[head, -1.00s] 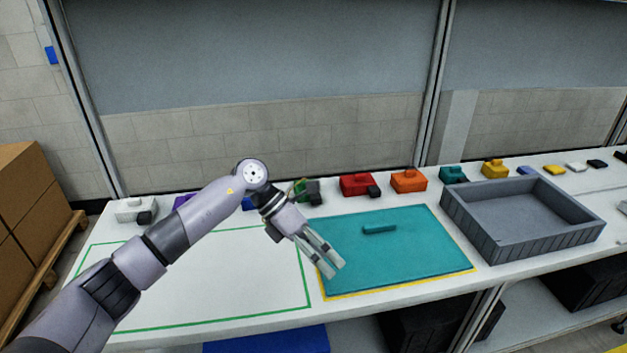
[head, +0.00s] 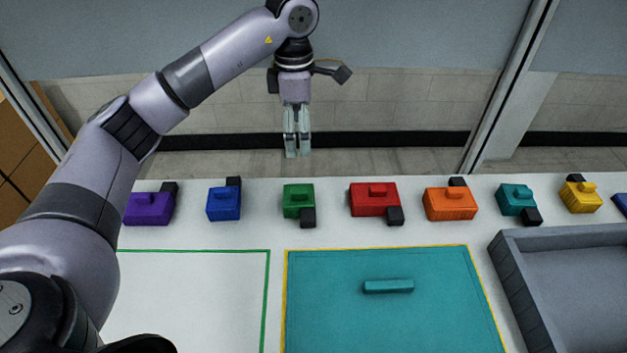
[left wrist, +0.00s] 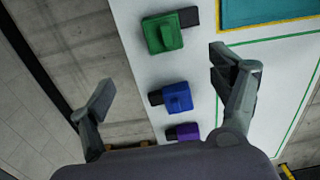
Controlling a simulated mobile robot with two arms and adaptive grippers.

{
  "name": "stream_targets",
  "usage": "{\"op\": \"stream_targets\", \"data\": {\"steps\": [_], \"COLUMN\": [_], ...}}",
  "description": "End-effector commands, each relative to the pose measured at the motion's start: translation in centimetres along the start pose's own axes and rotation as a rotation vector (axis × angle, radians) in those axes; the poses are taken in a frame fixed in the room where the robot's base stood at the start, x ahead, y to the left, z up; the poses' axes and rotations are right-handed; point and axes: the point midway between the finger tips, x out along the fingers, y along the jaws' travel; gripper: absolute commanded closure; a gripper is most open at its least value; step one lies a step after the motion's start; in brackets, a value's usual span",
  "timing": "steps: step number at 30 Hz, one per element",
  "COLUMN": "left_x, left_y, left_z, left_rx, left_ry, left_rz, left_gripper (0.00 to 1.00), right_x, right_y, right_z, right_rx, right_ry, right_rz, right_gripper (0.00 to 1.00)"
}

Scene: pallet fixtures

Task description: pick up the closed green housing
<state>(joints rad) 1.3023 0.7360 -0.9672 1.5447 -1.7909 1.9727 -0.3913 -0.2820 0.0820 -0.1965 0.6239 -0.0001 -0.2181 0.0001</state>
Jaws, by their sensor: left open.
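The green housing (head: 298,198) sits on the white table in the back row, with a small black block (head: 308,217) at its front right. It also shows in the left wrist view (left wrist: 162,34), beyond and between the fingers. My left gripper (head: 297,150) is open and empty, pointing down. In the head view it appears above and behind the green housing, apart from it. In the left wrist view the gripper's two fingers (left wrist: 165,88) are spread wide with nothing between them. My right gripper is not in view.
Blue (head: 223,204) and purple (head: 149,208) housings stand left of the green one; red (head: 374,199) and orange (head: 450,204) ones stand right. A teal mat (head: 400,320) with a teal bar lies in front. A grey tray (head: 515,290) is at right.

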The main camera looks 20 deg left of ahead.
Motion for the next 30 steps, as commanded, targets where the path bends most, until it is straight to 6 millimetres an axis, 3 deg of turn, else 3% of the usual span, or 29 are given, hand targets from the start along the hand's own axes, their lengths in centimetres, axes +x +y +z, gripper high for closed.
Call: {"op": "stream_targets", "data": {"steps": [3, 8, 18, 25, 30], "left_x": [0.8, 4.0, 10.7, 12.3, 14.4], "left_y": [0.0, -0.1, 0.0, -0.1, -0.6], "left_z": [-0.3, -0.3, -0.2, -0.2, 0.1], "left_rx": [0.0, 0.0, 0.0, 0.001, 0.001], "left_ry": [0.011, 0.013, 0.009, 0.008, 0.009], "left_rz": [0.002, 0.0, 0.001, 0.003, -0.002], "left_gripper": [0.17, 0.17, 0.17, 0.17, 0.17], "right_x": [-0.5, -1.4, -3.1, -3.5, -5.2], "right_y": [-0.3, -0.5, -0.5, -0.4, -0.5], "right_z": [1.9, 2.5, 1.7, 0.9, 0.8], "right_rx": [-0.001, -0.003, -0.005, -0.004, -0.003], "right_ry": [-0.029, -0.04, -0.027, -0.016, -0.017], "right_rz": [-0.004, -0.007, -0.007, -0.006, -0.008], "right_gripper": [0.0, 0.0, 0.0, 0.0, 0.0]}}
